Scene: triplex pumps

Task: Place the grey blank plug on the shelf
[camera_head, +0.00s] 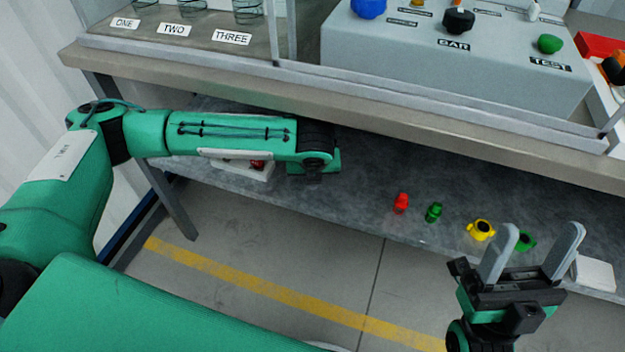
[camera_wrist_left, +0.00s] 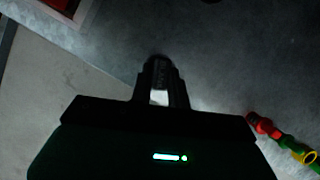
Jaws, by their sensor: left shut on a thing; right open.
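The shelf (camera_head: 345,205) is the grey lower board under the workbench. My left arm reaches in from the left over this shelf. In the head view the left gripper is mostly hidden at the end of my arm. In the left wrist view my left gripper (camera_wrist_left: 160,68) points at the shelf surface (camera_wrist_left: 225,65), its fingers shut on a small dark thing, taken as the grey blank plug. The plug's shape is barely visible in the shade, and its gap to the shelf cannot be told. My right gripper (camera_head: 530,252) is open and empty, in front of the shelf at the right.
On the shelf stand a red plug (camera_head: 401,203), a green plug (camera_head: 433,212), a yellow ring-shaped part (camera_head: 481,230) and a green part (camera_head: 525,240). A white box (camera_head: 595,273) is at the right, another white tray (camera_head: 243,170) at the left. The workbench edge (camera_head: 400,118) overhangs the shelf.

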